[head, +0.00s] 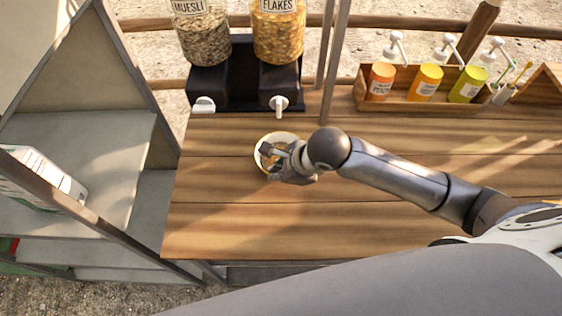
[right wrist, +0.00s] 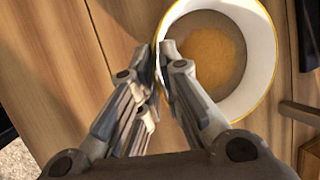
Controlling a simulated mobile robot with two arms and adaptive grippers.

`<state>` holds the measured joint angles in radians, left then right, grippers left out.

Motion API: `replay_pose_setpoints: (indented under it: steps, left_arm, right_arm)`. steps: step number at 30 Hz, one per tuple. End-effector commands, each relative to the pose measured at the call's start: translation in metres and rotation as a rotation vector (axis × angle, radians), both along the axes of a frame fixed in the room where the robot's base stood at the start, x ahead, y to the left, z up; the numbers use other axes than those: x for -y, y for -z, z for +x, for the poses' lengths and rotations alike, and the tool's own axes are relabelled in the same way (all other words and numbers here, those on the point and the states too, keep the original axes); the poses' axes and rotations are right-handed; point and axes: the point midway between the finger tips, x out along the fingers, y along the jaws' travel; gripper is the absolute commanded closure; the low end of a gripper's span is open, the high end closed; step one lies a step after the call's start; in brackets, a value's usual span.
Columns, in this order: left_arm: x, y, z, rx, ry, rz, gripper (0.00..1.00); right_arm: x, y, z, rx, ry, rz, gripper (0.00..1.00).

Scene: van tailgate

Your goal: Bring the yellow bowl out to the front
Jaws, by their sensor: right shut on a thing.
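The yellow bowl (head: 257,160) stands on the wooden counter below the flakes dispenser. In the right wrist view the bowl (right wrist: 258,62) is white inside with a yellow rim, and something orange lies on its bottom. My right gripper (head: 270,153) reaches in from the right and covers part of the bowl. In the right wrist view its fingers (right wrist: 162,58) are shut on the bowl's near wall, one finger inside and one outside. My left gripper is not in view.
The muesli dispenser (head: 203,40) and flakes dispenser (head: 279,35) stand behind the bowl. A wooden rack (head: 400,100) with pump bottles is at the back right. A grey shelf unit (head: 85,150) holding a carton borders the left. The counter's front (head: 230,230) is clear.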

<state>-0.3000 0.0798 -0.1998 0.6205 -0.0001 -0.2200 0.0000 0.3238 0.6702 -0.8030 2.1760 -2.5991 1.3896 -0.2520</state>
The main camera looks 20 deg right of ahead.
Motion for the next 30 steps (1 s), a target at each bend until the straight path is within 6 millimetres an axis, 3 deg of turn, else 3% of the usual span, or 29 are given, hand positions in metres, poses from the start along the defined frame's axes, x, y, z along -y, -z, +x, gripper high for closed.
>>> replay_pose_setpoints:
  steps: [21,30]
  left_arm:
    - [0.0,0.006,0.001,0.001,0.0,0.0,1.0]
    - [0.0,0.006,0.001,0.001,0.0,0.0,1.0]
  right_arm:
    - [-0.018,0.0,-0.063,0.001,-0.002,0.0,1.0]
    - [-0.021,-0.001,-0.073,0.002,0.0,0.001,1.0]
